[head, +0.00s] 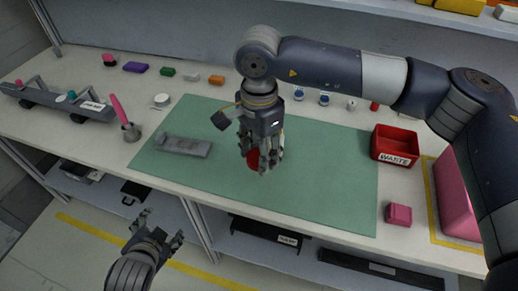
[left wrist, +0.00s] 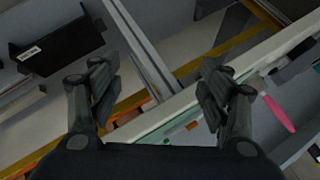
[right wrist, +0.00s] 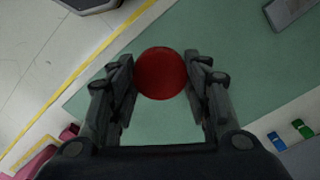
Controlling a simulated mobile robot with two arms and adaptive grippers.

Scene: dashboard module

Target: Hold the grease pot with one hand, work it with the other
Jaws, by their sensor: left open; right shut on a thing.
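The grease pot (right wrist: 161,73) shows as a red round thing between the fingers of my right gripper (head: 262,160). In the right wrist view the fingers are closed on its two sides. In the head view only a small red part of the pot (head: 253,159) shows behind the fingers, over the green mat (head: 310,190). I cannot tell whether it touches the mat. My left gripper (head: 160,229) is open and empty, in front of the bench's front edge and apart from the pot. The left wrist view shows its spread fingers with nothing between them.
A grey bracket (head: 184,146) lies on the mat's left part. A red WASTE bin (head: 396,148) and a pink box (head: 398,214) are at the right. The mat's front middle is clear.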

